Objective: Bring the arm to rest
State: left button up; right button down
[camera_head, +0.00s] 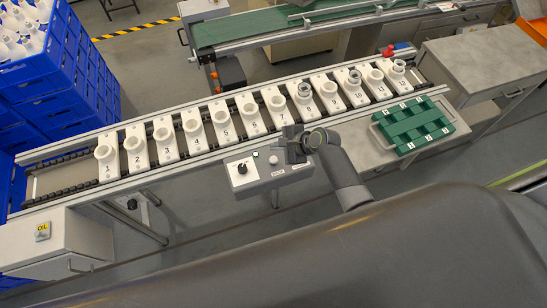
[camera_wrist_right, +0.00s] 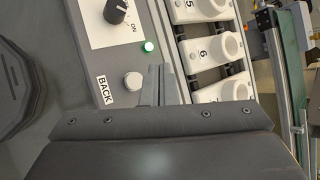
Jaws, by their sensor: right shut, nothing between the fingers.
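My right arm comes in from the lower right in the head view, and my right gripper (camera_head: 291,140) is over the far right edge of the grey control box (camera_head: 247,184). In the right wrist view the fingers of this gripper (camera_wrist_right: 160,84) are shut with nothing between them, beside the white button (camera_wrist_right: 133,81) above the BACK label. The black knob (camera_wrist_right: 116,11) and a lit green lamp (camera_wrist_right: 149,46) also show on the box. I cannot tell whether the fingertips touch the box. My left gripper is not in view.
Behind the box runs a conveyor (camera_head: 45,188) with a row of numbered white sockets (camera_head: 193,130); a few toward the right hold clear, glass-like pieces. A green tray (camera_head: 412,125) lies to the right. Blue crates (camera_head: 40,80) stand at left, a grey cabinet (camera_head: 480,60) at right.

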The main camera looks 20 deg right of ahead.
dwell(0.5)
jog(key=s+d+r+n+g+h, duration=0.1)
jog(key=s+d+r+n+h, duration=0.35)
jog(key=s, duration=0.45)
jog(key=s+d+r+n+g+h, duration=0.1)
jog(key=s+d+r+n, duration=0.35)
jog(key=s+n, duration=0.4)
jog(key=s+d+r+n+g+h, duration=0.1)
jog(key=s+d+r+n+h, duration=0.3)
jog(key=s, duration=0.7)
notch_tip(320, 180, down, 30)
jog(key=d+g+y+b, duration=0.1)
jog(key=d+y+b, duration=0.15)
jog(key=b, duration=0.35)
jog(key=s+f+b, duration=0.2)
jog(key=s+f, duration=0.5)
jog(key=f, duration=0.4)
jog(key=s+a+f+g+b, duration=0.1)
jog(key=s+f+b, duration=0.2)
jog(key=s+f, duration=0.5)
jog(key=shift+f+n+b, duration=0.3)
jog(key=shift+f, duration=1.65)
